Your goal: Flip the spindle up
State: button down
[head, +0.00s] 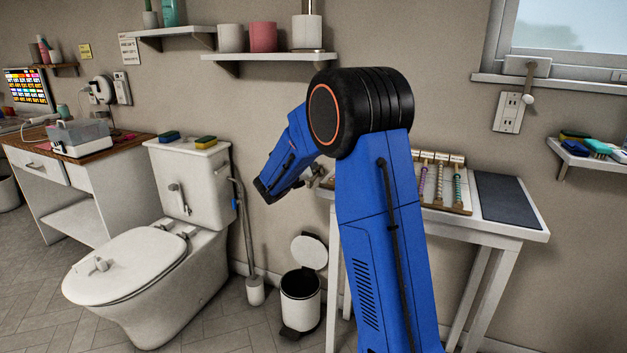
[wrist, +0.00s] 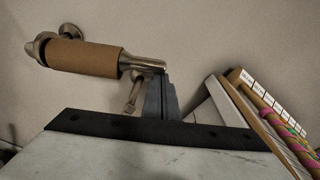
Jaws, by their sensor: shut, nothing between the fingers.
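In the wrist view, a metal spindle (wrist: 151,65) sticks out from a wall mount (wrist: 68,32), with a brown cardboard tube (wrist: 92,57) around it. It lies nearly level across the picture, its bare end pointing right. My gripper (wrist: 159,78) is shut and empty, with its dark fingertips right at the spindle's free end. I cannot tell whether they touch it. In the head view, my arm hides most of the gripper and the holder; only a small metallic part (head: 316,174) shows beside the arm.
A rack with coloured rods (wrist: 278,112) stands close on the right in the wrist view. In the head view, a white table (head: 508,226) holds it and a dark mat (head: 508,198). A toilet (head: 150,270) and an open bin (head: 300,299) stand left of my arm.

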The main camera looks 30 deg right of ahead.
jog(key=w+a+r+n, duration=0.1)
jog(key=r+n, duration=0.1)
jog(key=r, duration=0.1)
jog(key=w+a+r+n, duration=0.1)
jog(key=w+r+n, duration=0.1)
jog(key=w+a+r+n+h, duration=0.1)
jog(key=w+a+r, duration=0.1)
jog(key=r, duration=0.1)
jog(key=shift+r+n, duration=0.3)
jog(key=shift+n, duration=0.1)
jog(key=w+a+r+n, duration=0.2)
jog(key=w+a+r, duration=0.2)
jog(key=w+a, duration=0.2)
jog(key=shift+w+a, duration=0.15)
jog(key=shift+w, duration=0.85)
